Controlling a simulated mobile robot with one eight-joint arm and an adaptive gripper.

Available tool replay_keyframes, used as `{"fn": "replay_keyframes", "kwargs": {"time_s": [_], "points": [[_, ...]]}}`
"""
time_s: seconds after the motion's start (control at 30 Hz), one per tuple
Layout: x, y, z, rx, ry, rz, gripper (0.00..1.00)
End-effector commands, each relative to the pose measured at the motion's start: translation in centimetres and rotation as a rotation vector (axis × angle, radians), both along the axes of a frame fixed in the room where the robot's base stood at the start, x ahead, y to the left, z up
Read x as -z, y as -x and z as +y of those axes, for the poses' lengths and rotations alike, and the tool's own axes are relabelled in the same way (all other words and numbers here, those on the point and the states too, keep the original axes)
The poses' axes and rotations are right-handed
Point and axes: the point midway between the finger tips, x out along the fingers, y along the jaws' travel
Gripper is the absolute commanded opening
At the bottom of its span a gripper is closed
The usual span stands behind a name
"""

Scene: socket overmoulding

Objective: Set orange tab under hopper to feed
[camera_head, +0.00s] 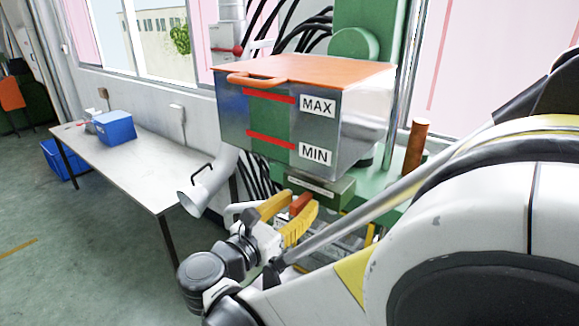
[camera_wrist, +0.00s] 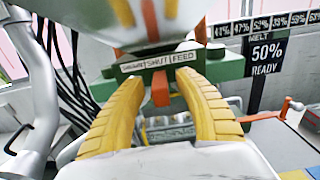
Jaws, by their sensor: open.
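The hopper (camera_head: 233,115), a clear box with an orange lid and red MAX and MIN lines, stands on the green machine. Under it is a label plate (camera_wrist: 131,68); SHUT is in the middle, FEED at the right, and the left word is unclear. The orange tab (camera_wrist: 160,90) hangs below the plate, about under SHUT. It also shows in the head view (camera_head: 300,203). My gripper (camera_wrist: 160,84) has its yellow fingers spread, one on each side of the tab. It also shows in the head view (camera_head: 292,210). I cannot tell whether either finger touches the tab.
A display (camera_wrist: 267,60) reads MELT 50% READY. A grey duct (camera_head: 208,184) stands left of my gripper, with black cables behind. A table (camera_head: 130,160) with a blue bin (camera_head: 115,127) is at left; the floor before it is open.

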Motion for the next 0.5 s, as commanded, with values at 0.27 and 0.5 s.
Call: {"fn": "replay_keyframes", "kwargs": {"time_s": [0.27, 0.5], "points": [[-0.01, -0.24, -0.18, -0.001, 0.000, 0.000, 0.40], [-0.01, -0.22, -0.17, -0.001, 0.000, 0.000, 0.00]]}}
